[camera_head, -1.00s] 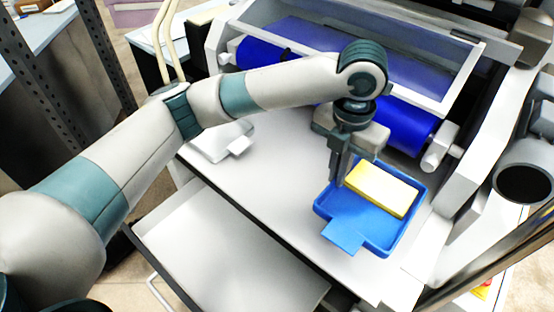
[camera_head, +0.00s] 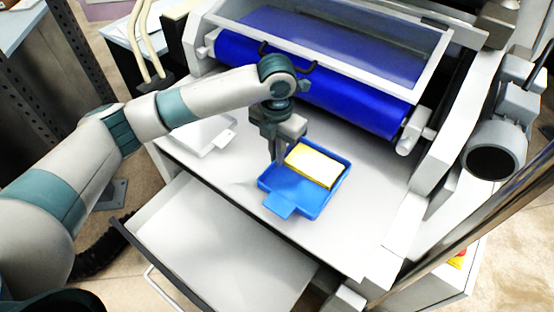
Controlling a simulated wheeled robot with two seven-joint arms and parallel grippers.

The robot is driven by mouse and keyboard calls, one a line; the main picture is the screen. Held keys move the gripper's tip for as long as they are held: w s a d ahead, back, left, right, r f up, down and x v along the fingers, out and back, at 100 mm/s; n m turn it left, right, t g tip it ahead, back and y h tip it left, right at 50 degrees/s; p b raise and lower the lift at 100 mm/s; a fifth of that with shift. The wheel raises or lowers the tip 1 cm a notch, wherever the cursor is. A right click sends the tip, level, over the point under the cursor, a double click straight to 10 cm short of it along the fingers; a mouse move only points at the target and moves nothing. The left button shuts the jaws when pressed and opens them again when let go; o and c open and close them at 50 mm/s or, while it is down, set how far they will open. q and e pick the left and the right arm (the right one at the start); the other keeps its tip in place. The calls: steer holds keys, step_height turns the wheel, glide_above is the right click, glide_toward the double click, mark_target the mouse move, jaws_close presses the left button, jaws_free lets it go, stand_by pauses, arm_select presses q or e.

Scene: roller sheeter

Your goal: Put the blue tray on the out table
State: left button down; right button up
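The blue tray (camera_head: 279,205) is shallow, with a tab at its front left, and carries a yellow block (camera_head: 316,165). It is over the white table surface (camera_head: 335,235) in front of the blue roller; I cannot tell whether it touches the surface or hangs just above. My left gripper (camera_head: 279,155) points down at the tray's back left rim and appears shut on it; the fingertips are partly hidden. I cannot tell which surface is the out table. My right gripper is not in view.
A white tray (camera_head: 205,134) lies on the same surface to the left. A lower pale panel (camera_head: 210,240) sticks out in front. The blue roller (camera_head: 300,85) and its frame stand behind.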

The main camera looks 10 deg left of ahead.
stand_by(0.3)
arm_select(q)
steer(key=shift+f+p, duration=0.95)
steer(key=shift+f, duration=1.05)
steer(key=shift+f, duration=0.1)
steer(key=c, duration=2)
jaws_free()
